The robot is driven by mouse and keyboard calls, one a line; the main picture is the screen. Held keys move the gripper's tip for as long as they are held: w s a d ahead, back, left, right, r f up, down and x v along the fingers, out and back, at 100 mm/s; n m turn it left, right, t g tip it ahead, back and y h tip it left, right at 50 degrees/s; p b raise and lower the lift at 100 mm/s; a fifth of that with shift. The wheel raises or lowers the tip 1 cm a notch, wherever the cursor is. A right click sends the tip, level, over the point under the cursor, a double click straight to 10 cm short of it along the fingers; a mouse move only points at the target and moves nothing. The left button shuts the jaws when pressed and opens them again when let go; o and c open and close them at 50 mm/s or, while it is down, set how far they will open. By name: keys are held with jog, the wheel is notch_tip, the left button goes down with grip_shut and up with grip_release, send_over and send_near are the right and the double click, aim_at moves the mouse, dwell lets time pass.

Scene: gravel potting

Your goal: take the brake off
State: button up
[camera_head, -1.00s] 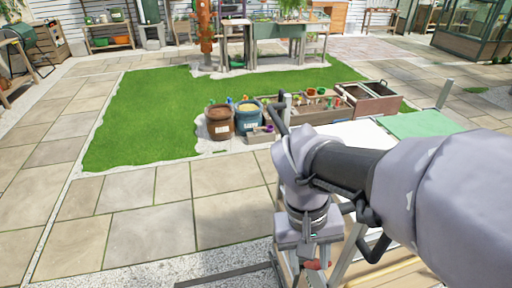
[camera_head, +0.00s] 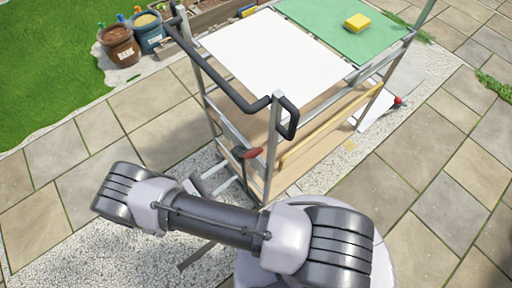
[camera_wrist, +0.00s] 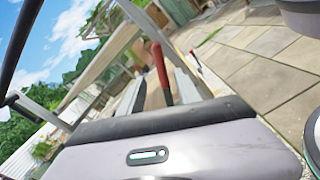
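The trolley has a white top (camera_head: 275,50), black push handles and a wooden lower shelf (camera_head: 315,122). A red-gripped lever (camera_head: 252,153) sticks out at its near end, below the handle; I take it for the brake. My gripper (camera_head: 233,171) is just left of and below the lever, its two grey fingers apart. In the wrist view the red lever (camera_wrist: 161,72) stands ahead, lined up with the gap between the fingers. I cannot tell whether they touch it. The lever's lower part is hidden.
A green mat (camera_head: 320,25) with a yellow sponge (camera_head: 357,22) lies on the trolley's far part. A brown tub (camera_head: 120,46) and a blue tub (camera_head: 149,33) stand at the lawn's edge.

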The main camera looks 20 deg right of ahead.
aim_at(257, 151)
jog(key=x, duration=1.2)
jog(key=shift+w+d+b, duration=0.15)
jog(key=shift+d+b, duration=0.2)
jog(key=shift+b, duration=0.05)
grip_shut()
jog(key=shift+f, duration=0.1)
dwell(0.4)
